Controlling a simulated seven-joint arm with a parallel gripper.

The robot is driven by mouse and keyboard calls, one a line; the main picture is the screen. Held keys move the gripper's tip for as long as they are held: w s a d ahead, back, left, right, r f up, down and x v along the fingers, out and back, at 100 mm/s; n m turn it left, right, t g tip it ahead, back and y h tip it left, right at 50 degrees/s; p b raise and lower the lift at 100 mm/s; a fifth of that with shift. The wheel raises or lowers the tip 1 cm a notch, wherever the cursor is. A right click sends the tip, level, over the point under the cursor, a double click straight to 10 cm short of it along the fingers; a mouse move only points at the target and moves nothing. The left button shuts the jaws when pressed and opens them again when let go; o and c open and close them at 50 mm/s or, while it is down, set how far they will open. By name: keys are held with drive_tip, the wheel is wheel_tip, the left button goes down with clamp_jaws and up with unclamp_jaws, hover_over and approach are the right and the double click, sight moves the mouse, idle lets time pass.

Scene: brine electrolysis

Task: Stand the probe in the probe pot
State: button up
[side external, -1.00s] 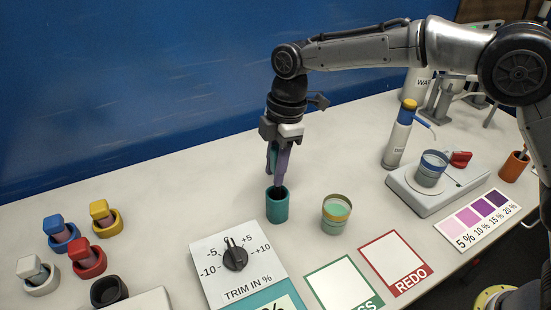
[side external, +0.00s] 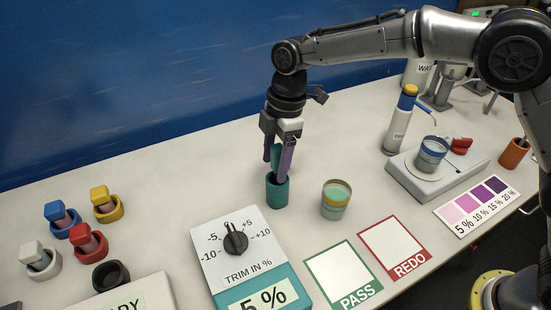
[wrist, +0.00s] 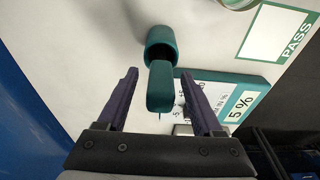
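The probe, with a teal handle (side external: 276,154), is upright with its lower end in the teal probe pot (side external: 277,192). In the wrist view, the probe handle (wrist: 160,88) lies in front of the pot (wrist: 161,40). My gripper (side external: 278,170) is directly above the pot. Its purple fingers (wrist: 160,92) stand on either side of the handle with a visible gap on both sides, so it is open. The probe's lower end is hidden inside the pot.
A glass cup (side external: 336,199) stands right of the pot. The trim dial box (side external: 240,262) is in front, with the PASS (side external: 343,275) and REDO (side external: 395,245) cards to its right. Several coloured stoppers in rings stand at left. A stirrer plate (side external: 455,180) is at right.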

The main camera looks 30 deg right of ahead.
wheel_tip(320, 180, up, 14)
drive_tip(key=d, duration=0.2)
drive_tip(key=shift+f, duration=0.15)
idle(0.4)
idle(0.3)
